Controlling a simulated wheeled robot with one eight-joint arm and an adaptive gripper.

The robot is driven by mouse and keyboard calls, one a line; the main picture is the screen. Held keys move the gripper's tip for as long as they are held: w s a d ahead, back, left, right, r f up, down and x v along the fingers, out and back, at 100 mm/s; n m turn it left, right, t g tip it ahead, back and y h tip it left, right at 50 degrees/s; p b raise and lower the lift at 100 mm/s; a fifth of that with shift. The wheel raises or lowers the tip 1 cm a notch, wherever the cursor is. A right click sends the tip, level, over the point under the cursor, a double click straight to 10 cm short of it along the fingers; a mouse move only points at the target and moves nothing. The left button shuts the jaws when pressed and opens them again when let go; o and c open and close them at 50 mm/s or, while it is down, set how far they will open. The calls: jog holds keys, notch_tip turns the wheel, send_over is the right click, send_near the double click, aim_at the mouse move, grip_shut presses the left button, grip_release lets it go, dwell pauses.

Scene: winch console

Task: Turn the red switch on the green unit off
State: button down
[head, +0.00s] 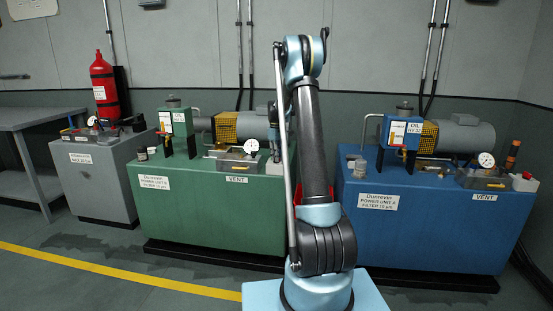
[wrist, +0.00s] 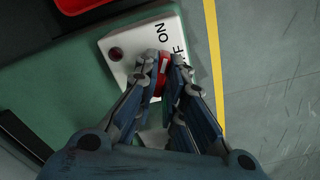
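The green unit (head: 215,205) stands left of my arm in the head view, and its green top (wrist: 60,110) shows in the wrist view. On it is a white switch box (wrist: 122,50) with a dark red round spot, the word ON and a partly hidden word ending in F. The red switch (wrist: 163,66) is between my fingertips, beside the lettering. My gripper (wrist: 164,72) has its fingers drawn close together on either side of the switch, with no clear gap. The fingers hide part of the switch and label. In the head view, my arm hides part of the box.
A blue unit (head: 430,225) stands to the right, with its own white switch box (head: 524,182). A grey cabinet (head: 100,180) and a red fire extinguisher (head: 104,88) are to the left. Open floor with a yellow line (head: 120,270) lies in front.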

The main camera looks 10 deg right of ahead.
jog(key=shift+m, duration=0.4)
jog(key=m, duration=1)
jog(key=shift+m, duration=0.7)
jog(key=c, duration=1.7)
grip_release()
notch_tip(320, 180, up, 12)
jog(key=shift+f, duration=0.1)
